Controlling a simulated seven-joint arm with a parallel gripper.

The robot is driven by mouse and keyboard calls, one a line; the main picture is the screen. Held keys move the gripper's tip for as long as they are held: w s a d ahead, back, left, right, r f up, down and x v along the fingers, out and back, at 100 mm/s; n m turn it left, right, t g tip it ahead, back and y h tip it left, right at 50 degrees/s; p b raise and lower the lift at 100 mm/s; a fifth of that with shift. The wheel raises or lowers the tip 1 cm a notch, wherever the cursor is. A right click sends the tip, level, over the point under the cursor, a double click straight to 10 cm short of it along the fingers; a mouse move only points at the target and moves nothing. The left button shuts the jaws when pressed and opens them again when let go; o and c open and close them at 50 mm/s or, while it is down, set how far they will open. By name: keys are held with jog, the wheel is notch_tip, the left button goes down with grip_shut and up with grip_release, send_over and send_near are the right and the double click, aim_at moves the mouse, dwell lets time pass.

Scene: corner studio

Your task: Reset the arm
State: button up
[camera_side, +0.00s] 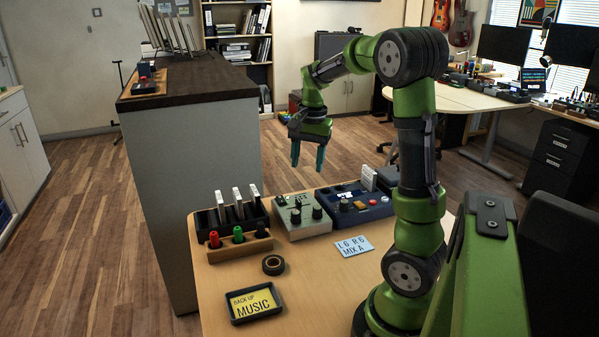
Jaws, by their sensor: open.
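My gripper (308,154) hangs from my green arm, pointing down, above and beyond the far edge of the wooden table. Its two teal fingers are apart, with nothing between them. My arm rises from the right side of the table, bends at the top and reaches to the left.
On the table (300,285) are a black rack (232,217) with white cards, a peg holder (240,246), a grey-green box (302,217), a blue box (352,207), a tape roll (273,265), a label card (355,246) and a tray (256,303). A tall counter (185,85) stands left.

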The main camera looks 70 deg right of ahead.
jog(key=s+a+r+n+t+y, duration=0.1)
jog(key=a+n, duration=0.5)
jog(key=a, duration=0.7)
jog(key=s+a+r+n+t+y, duration=0.1)
jog(key=s+a+n+t, duration=0.3)
jog(key=a, duration=1)
jog(key=shift+r+n+t, duration=0.6)
jog(key=shift+r+n, duration=0.3)
jog(key=shift+n, duration=0.3)
